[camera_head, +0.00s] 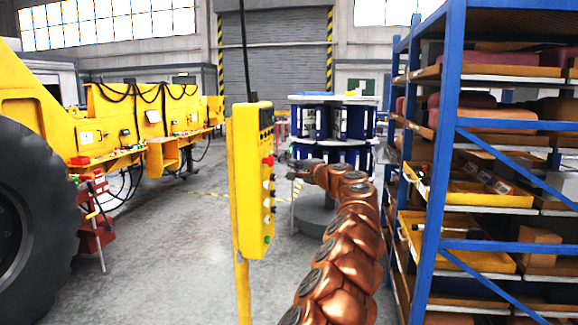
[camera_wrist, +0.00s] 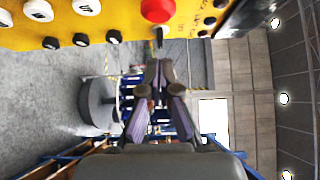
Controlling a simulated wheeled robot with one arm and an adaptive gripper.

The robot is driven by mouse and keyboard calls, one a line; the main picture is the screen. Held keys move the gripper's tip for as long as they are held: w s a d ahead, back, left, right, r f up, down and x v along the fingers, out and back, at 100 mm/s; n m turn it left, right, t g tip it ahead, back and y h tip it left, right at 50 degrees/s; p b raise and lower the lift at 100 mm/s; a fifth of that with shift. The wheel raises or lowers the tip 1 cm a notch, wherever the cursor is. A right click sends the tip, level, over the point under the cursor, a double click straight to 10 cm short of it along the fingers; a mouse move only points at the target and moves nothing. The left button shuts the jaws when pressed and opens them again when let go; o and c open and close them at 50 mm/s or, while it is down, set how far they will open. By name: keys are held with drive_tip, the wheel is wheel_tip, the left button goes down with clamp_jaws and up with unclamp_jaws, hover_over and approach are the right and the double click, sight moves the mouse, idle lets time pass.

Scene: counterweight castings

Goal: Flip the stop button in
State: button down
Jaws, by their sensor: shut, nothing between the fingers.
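A yellow control box (camera_head: 250,180) stands upright in the middle of the head view, with a column of buttons on its right-hand face. The red stop button (camera_head: 268,160) sits on the upper part of that face. In the wrist view the red button (camera_wrist: 157,10) is at the top edge, partly cut off by the frame. My gripper (camera_head: 290,168) is shut and empty, just right of the box at about the red button's height. In the wrist view my fingertips (camera_wrist: 159,66) point toward the panel beneath the red button, with a visible gap between.
A blue shelf rack (camera_head: 437,170) with trays and castings stands close on the right of my arm. A big yellow vehicle frame (camera_head: 155,120) and black tyre (camera_head: 30,225) are on the left. White and black buttons (camera_wrist: 87,7) line the panel.

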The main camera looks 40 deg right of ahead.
drive_tip(key=s+a+b, duration=0.1)
drive_tip(key=s+b, duration=0.1)
drive_tip(key=s, duration=0.6)
drive_tip(key=shift+a, duration=0.15)
idle(0.4)
drive_tip(key=shift+s, duration=0.1)
idle(0.5)
